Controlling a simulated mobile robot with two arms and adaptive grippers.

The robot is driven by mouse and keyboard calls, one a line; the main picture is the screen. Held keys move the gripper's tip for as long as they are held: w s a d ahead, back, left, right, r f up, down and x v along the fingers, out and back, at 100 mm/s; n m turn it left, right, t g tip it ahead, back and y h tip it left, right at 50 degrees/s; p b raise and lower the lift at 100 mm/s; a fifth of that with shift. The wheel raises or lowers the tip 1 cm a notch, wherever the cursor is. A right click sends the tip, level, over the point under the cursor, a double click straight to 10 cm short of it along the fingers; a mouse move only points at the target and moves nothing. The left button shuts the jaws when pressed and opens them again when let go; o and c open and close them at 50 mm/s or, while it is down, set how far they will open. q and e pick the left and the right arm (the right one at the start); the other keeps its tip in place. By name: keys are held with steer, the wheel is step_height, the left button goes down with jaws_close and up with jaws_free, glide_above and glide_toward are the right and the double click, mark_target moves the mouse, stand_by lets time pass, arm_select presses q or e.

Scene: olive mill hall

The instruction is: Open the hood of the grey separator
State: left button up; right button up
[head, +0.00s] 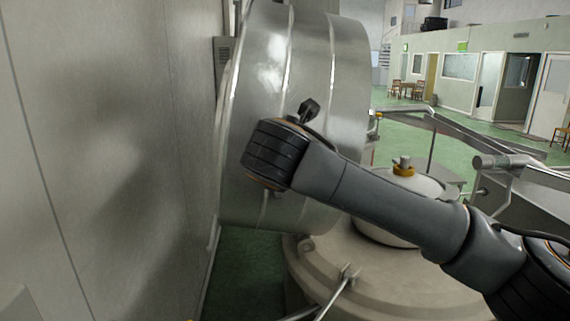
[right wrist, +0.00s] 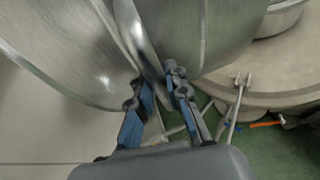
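The grey separator's hood (head: 325,75) is a large shiny metal drum. In the head view it stands tipped up on edge at the left of the separator's beige body (head: 400,278), and the body's top is uncovered. The hood also fills the top of the right wrist view (right wrist: 205,30). My right arm reaches across the hood from the right, and its wrist hides the gripper in the head view. In the right wrist view my right gripper (right wrist: 158,80) has its blue-padded fingers drawn close together on either side of the hood's rim. My left gripper is out of view.
A pale wall panel (head: 95,150) stands close at the left of the hood. Metal rails (head: 460,125) run at the right. Green floor lies open farther back.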

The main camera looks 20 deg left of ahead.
steer(key=o, duration=0.4)
steer(key=shift+w+d, duration=0.1)
steer(key=shift+d, duration=0.05)
steer(key=shift+c, duration=0.2)
steer(key=shift+o, duration=0.5)
steer(key=shift+d, duration=0.15)
steer(key=shift+a, duration=0.2)
steer(key=v, duration=1.1)
steer(key=shift+s, duration=0.4)
steer(key=shift+r, duration=0.15)
